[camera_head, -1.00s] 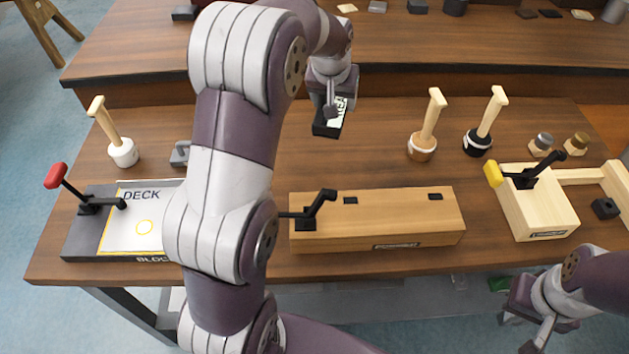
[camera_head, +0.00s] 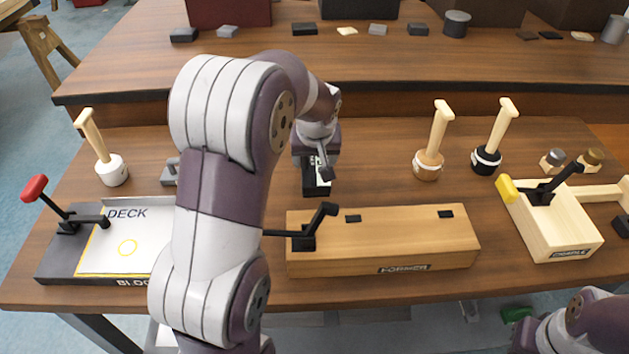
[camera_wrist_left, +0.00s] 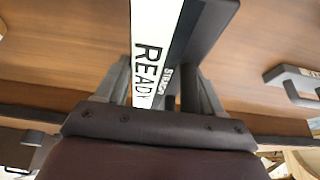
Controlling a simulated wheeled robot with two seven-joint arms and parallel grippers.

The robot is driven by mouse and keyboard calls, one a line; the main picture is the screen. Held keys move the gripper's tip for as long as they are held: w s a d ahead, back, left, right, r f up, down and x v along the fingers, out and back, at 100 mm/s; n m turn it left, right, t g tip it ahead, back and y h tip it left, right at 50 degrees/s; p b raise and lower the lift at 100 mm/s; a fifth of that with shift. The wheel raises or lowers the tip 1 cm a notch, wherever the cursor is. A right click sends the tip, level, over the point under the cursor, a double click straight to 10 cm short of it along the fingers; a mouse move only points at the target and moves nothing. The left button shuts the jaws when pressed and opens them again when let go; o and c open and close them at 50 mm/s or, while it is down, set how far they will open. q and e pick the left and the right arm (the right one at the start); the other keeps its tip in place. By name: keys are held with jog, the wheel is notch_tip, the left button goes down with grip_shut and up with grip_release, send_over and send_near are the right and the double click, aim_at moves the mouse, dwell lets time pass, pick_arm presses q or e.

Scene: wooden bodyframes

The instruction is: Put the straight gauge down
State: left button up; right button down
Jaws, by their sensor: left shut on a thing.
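My left gripper (camera_head: 322,165) hangs over the middle of the table, behind the wooden former. It is shut on the straight gauge (camera_head: 309,187), a dark piece with a white lettered face. In the left wrist view the gauge (camera_wrist_left: 157,25) runs up from between the fingers. Its white strip reads READY, with smaller lettering beside it. The gauge is at or just above the table top; I cannot tell whether it touches. My right arm shows at the lower right, with its fingertips below the picture's edge.
The wooden former (camera_head: 385,242) with a black lever is in front. The DECK block (camera_head: 128,240) is left, the yellow-handled cradle (camera_head: 552,222) right. Mallets stand at left (camera_head: 112,172) and right (camera_head: 428,165). A grey handled piece (camera_head: 169,172) lies left. Bare table surrounds the gauge.

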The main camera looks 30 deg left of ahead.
pick_arm(q)
notch_tip(320, 180, down, 5)
jog(key=shift+f+b, duration=0.1)
jog(key=shift+b, duration=0.35)
jog(key=o, duration=1.3)
jog(key=shift+f, duration=0.1)
jog(key=shift+d+r, duration=0.1)
jog(key=shift+r, duration=0.4)
jog(key=p+v, duration=0.2)
jog(key=v, duration=0.9)
jog(key=shift+s+r, duration=0.15)
jog(key=shift+r, duration=0.05)
